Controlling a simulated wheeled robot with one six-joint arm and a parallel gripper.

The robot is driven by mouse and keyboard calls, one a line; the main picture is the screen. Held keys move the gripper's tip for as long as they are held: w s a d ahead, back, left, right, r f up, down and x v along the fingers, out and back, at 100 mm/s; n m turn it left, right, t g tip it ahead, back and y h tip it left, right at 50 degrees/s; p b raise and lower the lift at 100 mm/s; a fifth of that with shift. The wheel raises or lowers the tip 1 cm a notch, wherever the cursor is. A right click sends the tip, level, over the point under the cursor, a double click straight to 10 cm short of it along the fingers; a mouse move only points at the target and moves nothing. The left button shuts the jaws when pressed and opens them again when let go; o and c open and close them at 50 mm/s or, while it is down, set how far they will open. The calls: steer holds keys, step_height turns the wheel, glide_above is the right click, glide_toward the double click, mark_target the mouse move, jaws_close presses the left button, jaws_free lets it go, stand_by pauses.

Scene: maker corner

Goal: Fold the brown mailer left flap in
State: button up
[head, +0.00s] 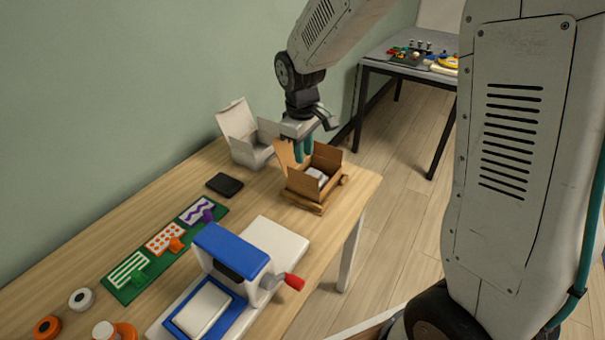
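The brown mailer (308,188) is an open cardboard box near the far right end of the wooden table. A pale item (317,174) lies inside it. Its left flap (284,155) stands up and leans outward; the other flaps also look raised. My gripper (303,158) points down with its teal fingers just above the mailer's back left side, beside the left flap. I cannot tell whether the fingers touch the flap. The fingers look close together, but the gap between them is too small to judge. The mailer's far left inner corner is partly hidden behind them.
An open white box (247,146) stands close left of my gripper. A black flat item (224,185) lies nearer. A blue-and-white press (231,251) with a red handle and a green board (165,249) fill the near table. A second table (405,62) stands behind.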

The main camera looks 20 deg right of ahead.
mark_target(302, 174)
steer(key=f, duration=0.6)
steer(key=w+f, duration=0.1)
steer(key=f, duration=0.2)
steer(key=shift+w+d, duration=0.1)
jaws_close()
